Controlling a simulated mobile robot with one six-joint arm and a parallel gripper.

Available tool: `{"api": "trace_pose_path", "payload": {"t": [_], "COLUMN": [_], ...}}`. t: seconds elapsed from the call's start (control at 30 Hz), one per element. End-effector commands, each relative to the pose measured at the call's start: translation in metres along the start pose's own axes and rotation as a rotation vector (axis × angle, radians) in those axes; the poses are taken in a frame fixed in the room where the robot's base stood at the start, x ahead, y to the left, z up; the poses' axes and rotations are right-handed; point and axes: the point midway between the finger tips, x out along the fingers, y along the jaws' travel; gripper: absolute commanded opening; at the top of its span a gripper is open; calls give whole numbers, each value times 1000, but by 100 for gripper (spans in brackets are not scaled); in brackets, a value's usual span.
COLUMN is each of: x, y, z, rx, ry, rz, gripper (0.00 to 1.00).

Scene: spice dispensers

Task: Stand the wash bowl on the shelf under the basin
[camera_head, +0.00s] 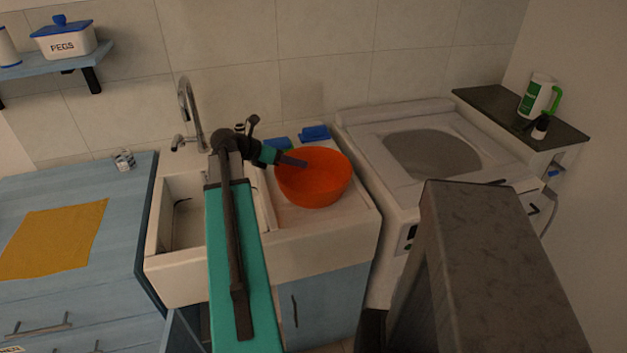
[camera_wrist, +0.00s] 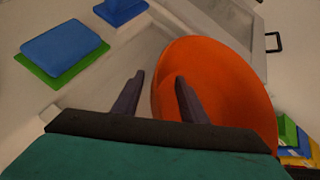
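The orange wash bowl (camera_head: 314,178) stands upright on the white draining surface right of the basin. It fills the middle right of the wrist view (camera_wrist: 225,95). My gripper (camera_head: 300,163) is at the bowl's left rim. In the wrist view my gripper (camera_wrist: 160,76) has its two dark fingers apart, one outside the rim and one over the inside. A gap shows between them, and they do not look closed on the wall. The white basin (camera_head: 187,222) is left of the bowl, partly behind my arm. The shelf under it is hidden by the basin front, cabinet and my arm.
A blue cabinet door (camera_head: 325,305) is below the draining surface. Blue sponges (camera_head: 314,133) lie behind the bowl. A tap (camera_head: 188,115) rises behind the basin. A white washing machine (camera_head: 400,150) stands close on the right. A yellow cloth (camera_head: 50,240) lies on the left counter.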

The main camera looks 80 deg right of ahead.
Motion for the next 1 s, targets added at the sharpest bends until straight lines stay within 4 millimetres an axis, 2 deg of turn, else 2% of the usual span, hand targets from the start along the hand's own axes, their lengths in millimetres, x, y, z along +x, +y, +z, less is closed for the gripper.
{"api": "trace_pose_path", "payload": {"t": [0.43,0.67,1.0], "x": [0,0,0], "y": [0,-1,-1], "z": [0,0,1], "rx": [0,0,0], "ry": [0,0,0], "rz": [-1,-1,-2], "gripper": [39,2,0]}}
